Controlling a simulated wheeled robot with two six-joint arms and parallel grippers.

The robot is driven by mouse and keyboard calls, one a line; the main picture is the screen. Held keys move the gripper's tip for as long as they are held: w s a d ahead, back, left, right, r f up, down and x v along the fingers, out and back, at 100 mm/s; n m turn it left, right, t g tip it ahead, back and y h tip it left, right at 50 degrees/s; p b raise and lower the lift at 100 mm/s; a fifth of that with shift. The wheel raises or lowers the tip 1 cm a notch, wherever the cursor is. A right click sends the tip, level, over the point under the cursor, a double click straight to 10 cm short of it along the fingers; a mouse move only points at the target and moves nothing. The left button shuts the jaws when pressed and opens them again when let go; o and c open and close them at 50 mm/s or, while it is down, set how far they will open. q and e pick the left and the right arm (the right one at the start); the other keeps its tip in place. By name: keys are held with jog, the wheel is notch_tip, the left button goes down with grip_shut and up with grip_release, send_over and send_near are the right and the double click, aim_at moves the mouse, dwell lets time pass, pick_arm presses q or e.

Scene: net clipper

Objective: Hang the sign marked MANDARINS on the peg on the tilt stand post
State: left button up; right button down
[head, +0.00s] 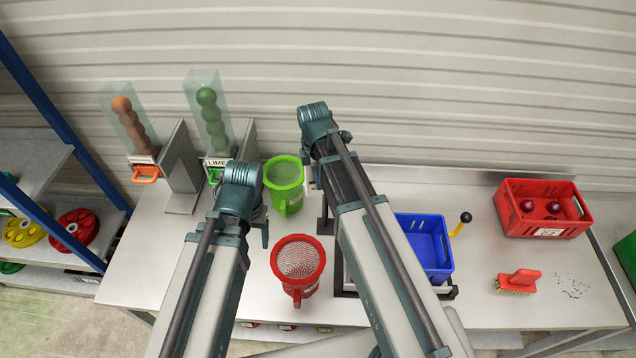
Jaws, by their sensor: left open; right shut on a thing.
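My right gripper (311,178) is mostly hidden by its own arm. It is shut on a small pale thing (309,187), of which only an edge shows; I cannot read any marking on it. The tilt stand (450,293) is a dark frame under a blue crate (424,243), with a yellow handle (461,223) that ends in a black knob. My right arm covers the left of the stand, and I cannot make out the peg. My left gripper (265,236) is open and empty, left of the stand and above the bench, partly hidden by its arm.
A green net cup (284,181) and a red net cup (298,266) stand between my arms. Two dispensers with orange balls (129,122) and green balls (211,117) stand back left. A red crate (543,215) and a brush (517,281) are at right. A shelf (35,160) borders the left.

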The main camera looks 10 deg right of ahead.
pick_arm(q)
jog(key=shift+f+b, duration=0.75)
pick_arm(e)
jog(key=shift+w+d+f, duration=0.2)
jog(key=shift+w+f, duration=0.5)
jog(key=shift+f, duration=0.05)
jog(key=c, duration=0.8)
grip_release()
jog(key=shift+o, duration=0.2)
pick_arm(q)
jog(key=shift+a, duration=0.1)
